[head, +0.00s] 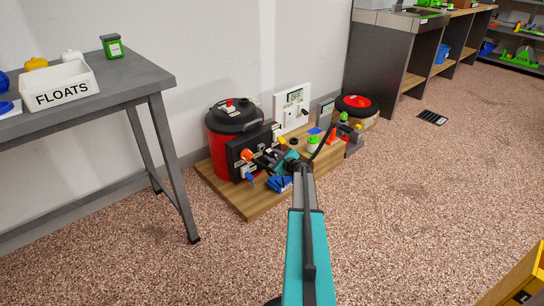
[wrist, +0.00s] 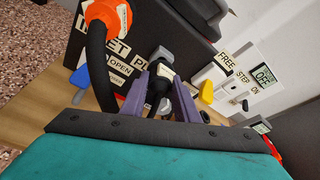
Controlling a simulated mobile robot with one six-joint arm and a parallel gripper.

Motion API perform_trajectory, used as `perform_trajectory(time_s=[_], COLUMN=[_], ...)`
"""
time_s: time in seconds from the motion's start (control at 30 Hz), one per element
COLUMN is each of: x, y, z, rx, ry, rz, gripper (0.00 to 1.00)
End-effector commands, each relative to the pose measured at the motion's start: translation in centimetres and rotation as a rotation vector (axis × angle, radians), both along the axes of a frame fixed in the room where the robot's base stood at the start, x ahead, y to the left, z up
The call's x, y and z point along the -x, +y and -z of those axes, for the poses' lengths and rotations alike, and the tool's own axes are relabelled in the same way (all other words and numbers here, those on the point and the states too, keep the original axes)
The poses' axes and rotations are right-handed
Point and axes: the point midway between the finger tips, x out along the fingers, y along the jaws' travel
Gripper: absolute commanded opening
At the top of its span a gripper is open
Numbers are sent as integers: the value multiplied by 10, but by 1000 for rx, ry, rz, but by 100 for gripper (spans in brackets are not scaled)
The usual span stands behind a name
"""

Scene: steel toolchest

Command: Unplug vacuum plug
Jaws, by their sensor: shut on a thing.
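The black vacuum plug (wrist: 158,90) shows in the wrist view between the two purple fingers of my gripper (wrist: 160,84). The gripper is shut on it. The plug lies close in front of the dark panel (wrist: 95,50), near a label that is partly covered. The fingers and the plug's own body hide its prongs, so I cannot tell whether it is seated in a socket. In the head view my gripper (head: 276,160) is at the dark panel (head: 240,158) in front of the red vacuum drum (head: 222,142); the plug is too small to make out there.
An orange hose fitting (wrist: 108,14) with a black hose passes close left of my gripper. A yellow knob (wrist: 207,92) and a white switch panel (wrist: 265,62) lie to the right. The wooden base (head: 250,207) is crowded; the floor in front is clear. A grey table (head: 140,75) stands left.

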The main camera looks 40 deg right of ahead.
Motion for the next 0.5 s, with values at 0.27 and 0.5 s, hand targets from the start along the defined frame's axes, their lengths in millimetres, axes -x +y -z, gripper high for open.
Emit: perform_trajectory(time_s=[0.27,0.5], x=[-5,-9], y=[0,-1], z=[0,0], rx=[0,0], ry=[0,0], rz=[0,0], gripper=[0,0])
